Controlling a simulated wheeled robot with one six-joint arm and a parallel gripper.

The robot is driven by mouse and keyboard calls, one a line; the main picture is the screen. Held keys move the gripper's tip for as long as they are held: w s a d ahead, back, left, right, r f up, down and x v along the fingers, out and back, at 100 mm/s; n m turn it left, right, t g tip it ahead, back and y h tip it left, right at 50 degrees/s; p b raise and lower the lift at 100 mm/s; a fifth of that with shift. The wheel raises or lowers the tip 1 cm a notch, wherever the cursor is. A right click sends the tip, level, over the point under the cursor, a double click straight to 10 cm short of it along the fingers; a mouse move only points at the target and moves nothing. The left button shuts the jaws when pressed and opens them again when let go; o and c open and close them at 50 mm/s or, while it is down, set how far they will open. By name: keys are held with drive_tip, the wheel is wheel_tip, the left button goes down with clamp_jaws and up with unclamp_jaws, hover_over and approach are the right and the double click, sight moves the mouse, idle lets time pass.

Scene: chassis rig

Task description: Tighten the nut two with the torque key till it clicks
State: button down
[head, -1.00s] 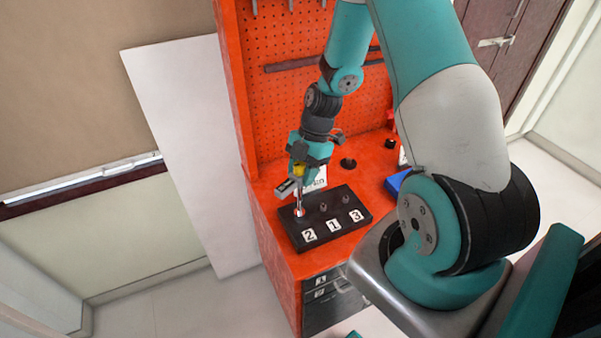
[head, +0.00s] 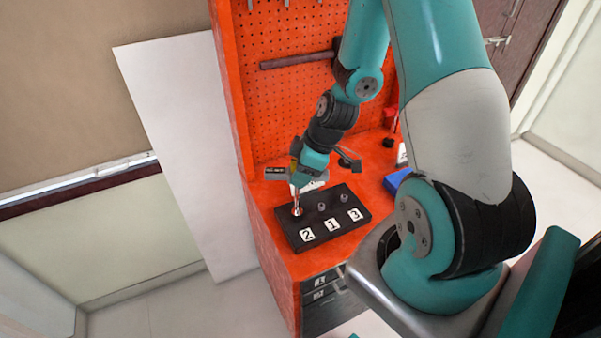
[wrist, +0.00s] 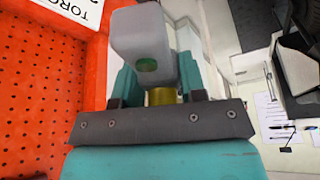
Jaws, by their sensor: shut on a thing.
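The dark block (head: 315,236) carries three white labels that read 2, 1 and 3 from left to right. The torque key's shaft (head: 296,200) stands on the block behind label 2, its tip at the nut two position and hiding that nut. My gripper (head: 299,178) is above it, shut on the key. The key's grey head (head: 276,173) sticks out to the left. In the wrist view the grey head (wrist: 143,36) has a green oval spot, and a yellow part shows between my gripper's fingers (wrist: 160,92).
Two other studs stand behind label 1 (head: 332,225) and label 3 (head: 355,214). A blue object (head: 396,181) lies to the right on the orange bench (head: 265,205). An orange pegboard (head: 285,95) rises behind. A white board (head: 180,140) leans at left.

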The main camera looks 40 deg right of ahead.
drive_tip(key=shift+m+h, duration=0.3)
drive_tip(key=shift+m, duration=0.4)
drive_tip(key=shift+n, duration=0.6)
